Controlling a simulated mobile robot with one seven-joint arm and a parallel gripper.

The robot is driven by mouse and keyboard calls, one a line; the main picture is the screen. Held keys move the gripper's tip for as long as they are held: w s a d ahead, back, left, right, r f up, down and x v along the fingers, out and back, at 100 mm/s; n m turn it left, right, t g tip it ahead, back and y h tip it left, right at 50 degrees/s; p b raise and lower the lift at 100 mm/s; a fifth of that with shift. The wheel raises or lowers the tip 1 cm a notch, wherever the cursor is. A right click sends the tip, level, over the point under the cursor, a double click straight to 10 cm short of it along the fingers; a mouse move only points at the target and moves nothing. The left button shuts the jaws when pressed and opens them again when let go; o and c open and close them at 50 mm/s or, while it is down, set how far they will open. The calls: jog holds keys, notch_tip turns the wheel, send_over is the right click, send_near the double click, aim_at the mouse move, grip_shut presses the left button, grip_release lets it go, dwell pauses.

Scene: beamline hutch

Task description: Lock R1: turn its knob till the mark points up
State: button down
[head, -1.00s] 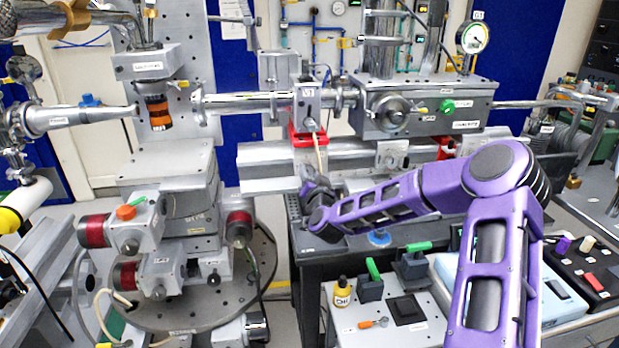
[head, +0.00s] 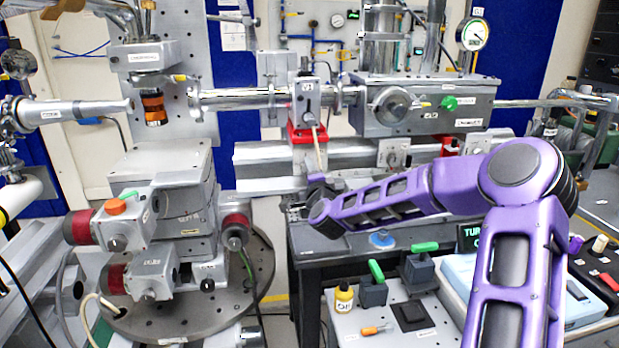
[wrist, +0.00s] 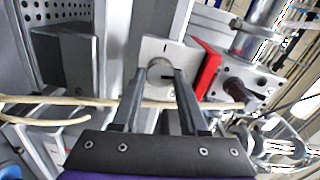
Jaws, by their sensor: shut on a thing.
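In the wrist view a round grey knob (wrist: 158,72) sits on a pale metal plate (wrist: 182,56) beside a red block. My gripper (wrist: 163,76) has its two fingers on either side of the knob and is shut on it. A dark mark shows on the knob near the right finger, pointing roughly to the right in that view; a short line is on the plate. No label is readable there. In the head view my gripper (head: 317,188) is at the rail below the red block (head: 306,134), and it hides the knob.
A similar knob on a plate (head: 393,153) is further right on the rail. A pale cable (head: 319,150) hangs beside my gripper and also crosses the wrist view (wrist: 60,101). A dark bench (head: 340,243) lies below; a yellow bottle (head: 344,297) stands on the front box.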

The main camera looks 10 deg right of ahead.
jog(key=shift+m+b, duration=0.35)
jog(key=shift+m, duration=0.45)
jog(key=shift+c, duration=2.2)
grip_release()
jog(key=s+p, duration=0.1)
jog(key=s, duration=1.6)
jog(key=shift+s, duration=0.25)
